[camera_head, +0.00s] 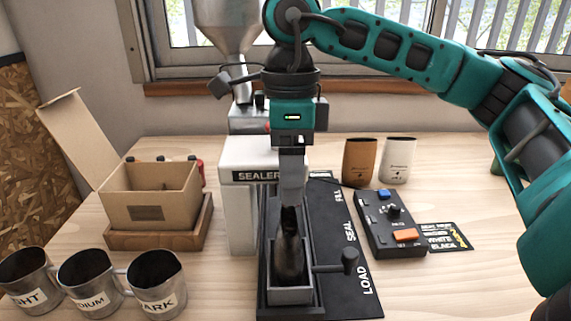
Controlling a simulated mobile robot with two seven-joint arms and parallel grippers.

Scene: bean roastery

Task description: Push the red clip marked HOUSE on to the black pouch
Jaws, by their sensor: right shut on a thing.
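The black pouch (289,250) stands upright in a grey metal holder (291,296) at the front of the black track, near the word LOAD. My right gripper (291,203) points straight down over the holder. Its fingers are shut on the top of the pouch. A red thing (200,169) shows in part behind the right side of the cardboard box; it may be a clip, but no HOUSE mark is legible. My left gripper is not in view.
The white sealer (238,210) stands left of the track. A cardboard box (150,209) on a wooden tray and several metal cups (158,280) stand at left.

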